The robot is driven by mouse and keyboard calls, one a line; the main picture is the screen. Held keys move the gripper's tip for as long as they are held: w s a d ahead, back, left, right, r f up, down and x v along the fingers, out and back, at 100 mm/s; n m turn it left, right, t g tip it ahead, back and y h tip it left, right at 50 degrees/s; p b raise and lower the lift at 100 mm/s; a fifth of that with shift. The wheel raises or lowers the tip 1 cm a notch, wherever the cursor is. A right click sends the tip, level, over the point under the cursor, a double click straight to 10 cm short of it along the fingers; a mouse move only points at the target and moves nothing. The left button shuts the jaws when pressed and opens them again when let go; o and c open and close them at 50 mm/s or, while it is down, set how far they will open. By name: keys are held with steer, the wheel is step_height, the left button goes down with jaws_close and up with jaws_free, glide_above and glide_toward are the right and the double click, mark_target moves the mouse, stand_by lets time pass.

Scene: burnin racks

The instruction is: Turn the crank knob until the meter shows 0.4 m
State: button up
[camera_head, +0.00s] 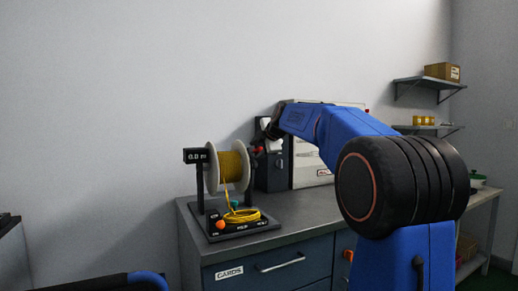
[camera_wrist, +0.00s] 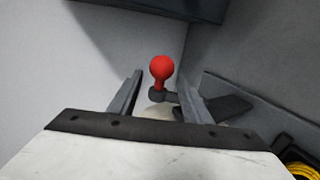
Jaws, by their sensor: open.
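The cable winder's spool (camera_head: 231,165) carries yellow cable and stands on a black base at the left end of the bench. Its meter (camera_head: 196,156) seems to read 0.0 m. The red crank knob (camera_wrist: 161,72) shows in the wrist view, on a short grey crank. My gripper (camera_wrist: 160,88) is open, with one finger on each side of the knob in the picture; contact is not visible. In the head view my gripper (camera_head: 266,133) is at the right of the spool, and the knob there is mostly hidden and too small to make out clearly.
A yellow cable coil (camera_head: 242,215) lies on the winder base, by an orange knob (camera_head: 221,225) and a teal knob (camera_head: 234,204). The bench top (camera_head: 300,208) in front is clear. Shelves (camera_head: 428,84) hang at right.

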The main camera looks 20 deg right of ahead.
steer(key=c, duration=1.1)
steer(key=shift+w+f, duration=0.15)
steer(key=shift+f, duration=0.05)
steer(key=shift+w+f, duration=0.75)
steer(key=shift+f, duration=0.25)
